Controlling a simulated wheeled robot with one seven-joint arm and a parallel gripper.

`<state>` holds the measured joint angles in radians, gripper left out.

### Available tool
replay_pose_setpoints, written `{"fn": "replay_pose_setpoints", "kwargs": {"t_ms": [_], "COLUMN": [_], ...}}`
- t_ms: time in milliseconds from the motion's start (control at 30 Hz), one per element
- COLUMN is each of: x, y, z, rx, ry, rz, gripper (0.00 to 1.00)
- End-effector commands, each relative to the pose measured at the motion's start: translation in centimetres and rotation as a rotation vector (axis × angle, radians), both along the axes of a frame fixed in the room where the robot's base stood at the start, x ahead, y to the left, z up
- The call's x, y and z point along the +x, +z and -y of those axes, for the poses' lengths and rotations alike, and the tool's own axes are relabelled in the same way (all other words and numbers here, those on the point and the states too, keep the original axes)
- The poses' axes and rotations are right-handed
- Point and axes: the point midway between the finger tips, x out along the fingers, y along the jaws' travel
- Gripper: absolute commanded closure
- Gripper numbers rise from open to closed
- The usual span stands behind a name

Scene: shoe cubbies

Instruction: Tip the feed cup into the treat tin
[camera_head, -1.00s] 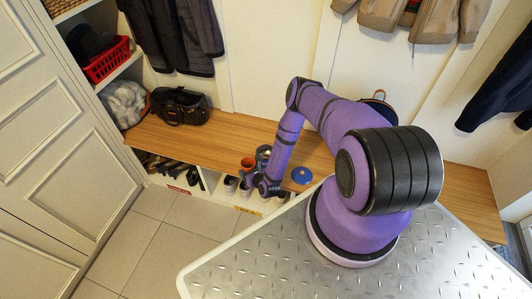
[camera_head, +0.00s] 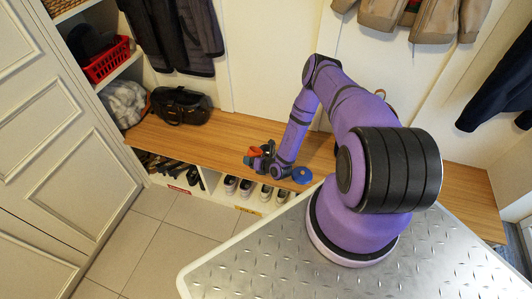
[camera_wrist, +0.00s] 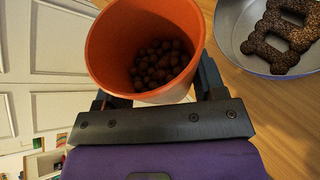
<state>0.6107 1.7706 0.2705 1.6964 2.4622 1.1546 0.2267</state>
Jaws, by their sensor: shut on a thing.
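The feed cup is an orange cup (camera_head: 255,151) with brown round pellets in its bottom, seen from above in the wrist view (camera_wrist: 100,52). My gripper (camera_head: 260,158) is shut on it, with a dark finger on each side of the cup in the wrist view (camera_wrist: 155,90). The cup looks roughly upright; whether its base touches the bench cannot be told. The treat tin is a round blue tin (camera_head: 302,175) on the bench, to the right of the cup. In the wrist view the tin (camera_wrist: 232,40) shows a pale inside holding dark, speckled bone-shaped treats.
The wooden bench (camera_head: 225,130) has clear room left of the cup. A black bag (camera_head: 180,105) sits at its left end. Shoes (camera_head: 247,187) stand in cubbies below. Coats hang behind, and a red basket (camera_head: 107,62) is on a shelf at left.

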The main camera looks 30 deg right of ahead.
Motion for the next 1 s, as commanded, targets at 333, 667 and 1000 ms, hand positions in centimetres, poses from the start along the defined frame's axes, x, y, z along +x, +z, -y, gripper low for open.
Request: {"fn": "replay_pose_setpoints", "kwargs": {"t_ms": [333,667,1000], "x": [0.2,0.2,0.2], "y": [1.8,1.6,2.4], "z": [0.7,0.8,0.8], "rx": [0.169,0.328,0.492], "ry": [0.0,-0.001,0.0], "rz": [-0.038,-0.078,-0.118], "gripper": [0.62,0.62,0.62]}}
